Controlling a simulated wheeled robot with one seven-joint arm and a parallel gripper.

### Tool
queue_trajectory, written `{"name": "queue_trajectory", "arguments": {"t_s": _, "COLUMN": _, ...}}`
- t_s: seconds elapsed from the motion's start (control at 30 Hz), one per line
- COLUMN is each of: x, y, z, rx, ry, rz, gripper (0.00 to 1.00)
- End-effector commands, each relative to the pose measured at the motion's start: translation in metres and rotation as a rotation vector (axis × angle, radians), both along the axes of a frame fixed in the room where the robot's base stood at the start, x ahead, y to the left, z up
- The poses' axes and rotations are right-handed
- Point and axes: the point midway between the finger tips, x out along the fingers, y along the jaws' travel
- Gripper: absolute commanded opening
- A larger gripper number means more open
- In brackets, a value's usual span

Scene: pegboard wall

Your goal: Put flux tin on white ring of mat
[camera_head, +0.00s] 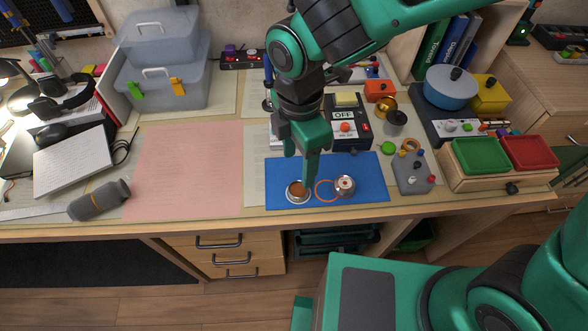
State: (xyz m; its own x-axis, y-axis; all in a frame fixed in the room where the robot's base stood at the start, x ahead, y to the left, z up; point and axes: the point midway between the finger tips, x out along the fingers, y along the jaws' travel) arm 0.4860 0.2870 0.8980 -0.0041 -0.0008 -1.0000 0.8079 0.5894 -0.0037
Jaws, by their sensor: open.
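The blue mat (375,195) lies near the bench's front edge. A small round tin with an orange-brown top (297,189), seemingly the flux tin, stands upright on the mat's left part. A pale white rim, seemingly the white ring (297,201), shows around its base; I cannot tell exactly how well centred the tin is. My gripper (308,188) points down just right of this tin, open, its fingers partly covering the tin's right side. I cannot tell whether they touch it. An orange ring (319,194) lies to the right on the mat.
A silver round tin with a reddish centre (345,185) stands right of the orange ring. A grey box with knobs (413,173) stands at the mat's right edge. A black OFF-labelled device (346,120) is behind. The pink sheet (185,170) at left is clear.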

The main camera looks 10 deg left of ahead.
Motion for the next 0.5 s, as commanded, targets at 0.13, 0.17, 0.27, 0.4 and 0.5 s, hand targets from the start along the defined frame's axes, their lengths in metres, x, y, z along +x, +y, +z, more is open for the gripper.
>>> {"name": "queue_trajectory", "arguments": {"t_s": 0.13, "x": 0.001, "y": 0.0, "z": 0.017, "rx": 0.001, "ry": -0.002, "rz": -0.001, "gripper": 0.57}}
{"name": "queue_trajectory", "arguments": {"t_s": 0.17, "x": 0.001, "y": 0.0, "z": 0.019, "rx": 0.001, "ry": -0.002, "rz": -0.001, "gripper": 0.57}}
{"name": "queue_trajectory", "arguments": {"t_s": 0.27, "x": 0.0, "y": 0.0, "z": 0.024, "rx": 0.001, "ry": -0.001, "rz": -0.001, "gripper": 0.57}}
{"name": "queue_trajectory", "arguments": {"t_s": 0.4, "x": 0.0, "y": 0.0, "z": 0.025, "rx": 0.0, "ry": 0.0, "rz": -0.001, "gripper": 0.57}}
{"name": "queue_trajectory", "arguments": {"t_s": 0.5, "x": 0.0, "y": 0.0, "z": 0.025, "rx": 0.0, "ry": 0.0, "rz": -0.002, "gripper": 0.57}}
